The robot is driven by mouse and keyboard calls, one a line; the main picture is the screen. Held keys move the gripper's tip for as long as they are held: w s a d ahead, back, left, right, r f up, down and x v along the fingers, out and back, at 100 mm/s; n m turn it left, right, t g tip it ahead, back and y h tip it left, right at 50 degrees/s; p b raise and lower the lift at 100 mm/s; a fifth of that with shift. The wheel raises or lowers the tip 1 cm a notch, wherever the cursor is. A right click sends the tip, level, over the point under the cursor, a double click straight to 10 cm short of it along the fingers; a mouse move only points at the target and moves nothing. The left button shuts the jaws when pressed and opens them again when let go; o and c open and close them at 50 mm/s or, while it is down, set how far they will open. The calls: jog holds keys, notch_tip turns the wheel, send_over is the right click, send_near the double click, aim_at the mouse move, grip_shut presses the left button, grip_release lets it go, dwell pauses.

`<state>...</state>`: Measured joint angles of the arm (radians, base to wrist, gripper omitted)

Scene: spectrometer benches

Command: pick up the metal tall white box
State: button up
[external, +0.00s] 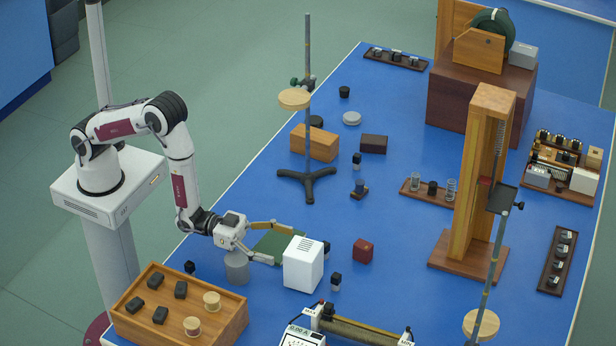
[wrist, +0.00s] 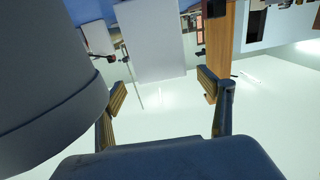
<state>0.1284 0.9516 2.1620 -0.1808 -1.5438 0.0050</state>
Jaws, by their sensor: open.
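The tall white box (external: 303,265), with slots in its top, stands upright on the blue bench in the external view. My gripper (external: 282,246) is open and low over the bench, just left of the box, with its fingers pointing towards it. In the wrist view the box (wrist: 152,40) is a plain pale face beyond and between the two open fingertips (wrist: 162,89). Nothing is held between the fingers.
A grey cylinder (external: 236,268) stands under my wrist and fills the left of the wrist view (wrist: 45,80). A green plate (external: 272,244) lies behind the fingers. A wooden tray (external: 232,325), a red cube (external: 363,251) and a meter (external: 300,338) are nearby.

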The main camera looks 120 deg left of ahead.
aim_at(318, 257)
jog(key=shift+w+a, duration=0.1)
jog(key=shift+w, duration=1.15)
jog(key=shift+w, duration=0.1)
jog(key=shift+w+a+f, duration=0.1)
jog(key=shift+w, duration=1.15)
jog(key=shift+w+a+f, duration=0.1)
jog(key=shift+w, duration=1.15)
jog(key=shift+r, duration=0.1)
jog(key=c, duration=1.6)
